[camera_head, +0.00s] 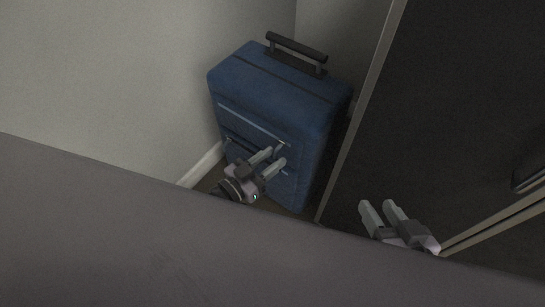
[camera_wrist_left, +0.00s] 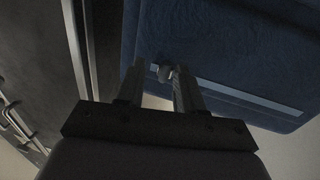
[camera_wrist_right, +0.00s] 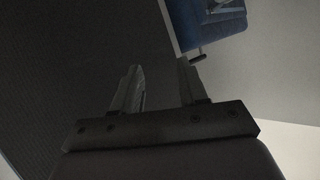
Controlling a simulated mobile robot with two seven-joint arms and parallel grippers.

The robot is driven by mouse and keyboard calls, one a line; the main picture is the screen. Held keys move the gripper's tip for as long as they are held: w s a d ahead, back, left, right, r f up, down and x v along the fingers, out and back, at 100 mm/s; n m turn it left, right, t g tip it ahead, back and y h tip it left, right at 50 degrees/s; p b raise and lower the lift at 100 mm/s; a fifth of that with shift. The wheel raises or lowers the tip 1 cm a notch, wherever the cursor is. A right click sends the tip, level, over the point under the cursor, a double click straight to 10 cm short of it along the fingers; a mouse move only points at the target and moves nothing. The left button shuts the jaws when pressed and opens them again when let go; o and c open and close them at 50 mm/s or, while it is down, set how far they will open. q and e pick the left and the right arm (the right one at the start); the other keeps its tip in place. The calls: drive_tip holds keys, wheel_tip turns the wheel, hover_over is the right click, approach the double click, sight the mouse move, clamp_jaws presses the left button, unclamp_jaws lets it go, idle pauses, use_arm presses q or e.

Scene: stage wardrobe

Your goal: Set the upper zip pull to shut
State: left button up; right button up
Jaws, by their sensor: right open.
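A blue suitcase (camera_head: 285,95) stands upright with two pale zip tracks across its front. The upper zip track (camera_head: 250,122) slopes down to the right, and a small pull (camera_head: 280,146) shows at its right end. The lower zip track is partly hidden by my left gripper (camera_head: 275,157), whose fingers are apart at the suitcase front. In the left wrist view a pale zip track (camera_wrist_left: 240,92) ends at a small grey pull (camera_wrist_left: 164,73) between the open fingertips, nearer the right finger. My right gripper (camera_head: 379,209) is open and empty, right of the suitcase.
A dark cabinet door (camera_head: 450,110) stands close on the right. A pale wall (camera_head: 110,80) is on the left. A grey surface (camera_head: 150,240) fills the foreground. The suitcase's dark handle (camera_head: 296,46) is raised at its top.

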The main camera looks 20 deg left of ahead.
use_arm(q)
drive_tip(key=p+v, duration=0.1)
drive_tip(key=v, duration=0.5)
drive_tip(key=shift+s, duration=0.15)
use_arm(e)
drive_tip(key=shift+s+d+r+h, duration=0.1)
drive_tip(key=shift+s+d+h, duration=0.1)
drive_tip(key=shift+d, duration=0.25)
drive_tip(key=shift+s+d+r+h, duration=0.1)
drive_tip(key=shift+s+d+h, duration=0.1)
drive_tip(key=shift+d, duration=0.25)
drive_tip(key=shift+a+f, duration=0.1)
drive_tip(key=shift+a, duration=0.15)
